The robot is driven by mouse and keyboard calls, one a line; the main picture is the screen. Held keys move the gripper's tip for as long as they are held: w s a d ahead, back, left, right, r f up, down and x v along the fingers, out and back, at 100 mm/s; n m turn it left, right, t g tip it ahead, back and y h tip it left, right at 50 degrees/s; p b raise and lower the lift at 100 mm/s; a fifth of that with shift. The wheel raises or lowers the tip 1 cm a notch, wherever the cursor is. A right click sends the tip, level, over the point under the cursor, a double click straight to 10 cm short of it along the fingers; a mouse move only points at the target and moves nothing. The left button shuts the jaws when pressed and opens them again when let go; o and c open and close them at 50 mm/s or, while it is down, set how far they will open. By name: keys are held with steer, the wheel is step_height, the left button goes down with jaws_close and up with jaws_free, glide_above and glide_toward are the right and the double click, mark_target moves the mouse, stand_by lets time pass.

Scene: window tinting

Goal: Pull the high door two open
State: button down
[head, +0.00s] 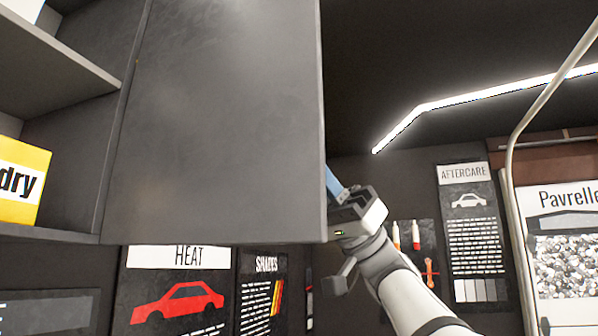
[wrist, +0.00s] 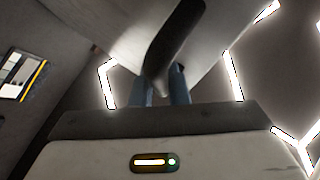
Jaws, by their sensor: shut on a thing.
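A grey high cabinet door (head: 215,120) fills the upper middle of the head view. My gripper (head: 335,182) is at the door's lower right edge, with a blue finger partly hidden behind that edge. In the wrist view, the two blue fingers of my gripper (wrist: 160,82) are shut on a dark handle (wrist: 178,35) on the pale door panel (wrist: 220,30). The handle is hidden in the head view. I cannot tell from these frames how far the door stands open.
Open shelves (head: 50,65) with a yellow box (head: 22,183) are left of the door. Posters hang below, one headed HEAT (head: 180,290). An AFTERCARE poster (head: 470,235) and a pale curved pole (head: 512,170) are at right.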

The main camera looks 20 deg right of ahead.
steer(key=shift+r, duration=0.1)
steer(key=c, duration=1.4)
jaws_free()
steer(key=shift+a, duration=0.1)
steer(key=b+v, duration=0.3)
steer(key=v, duration=0.5)
